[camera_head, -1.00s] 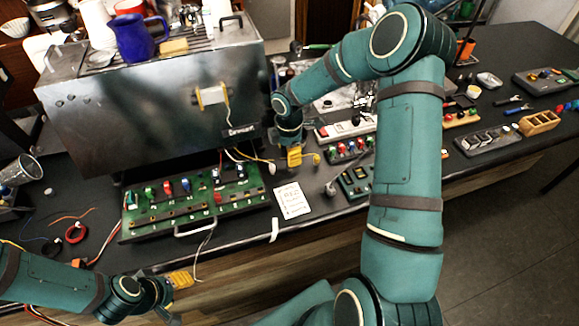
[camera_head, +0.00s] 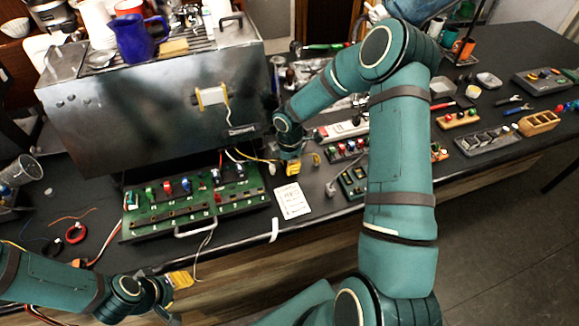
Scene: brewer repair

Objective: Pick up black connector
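A green circuit board (camera_head: 196,211) lies in front of the metal brewer and carries several coloured parts. Small black parts stand at its right end, one of them a black connector (camera_head: 215,176); which is the task's connector I cannot tell. My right gripper (camera_head: 292,168), with yellow fingers, hangs over the counter just right of the board, apart from these parts. My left gripper (camera_head: 181,280) is low in front of the counter edge, away from the board. Both are too small to tell whether they are open or shut.
The metal brewer (camera_head: 150,110) stands behind the board. A white printed card (camera_head: 292,200) lies right of it. Trays of small parts, including a wooden box (camera_head: 539,123), are farther right. A red wire coil (camera_head: 75,233) and loose wires lie at the left.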

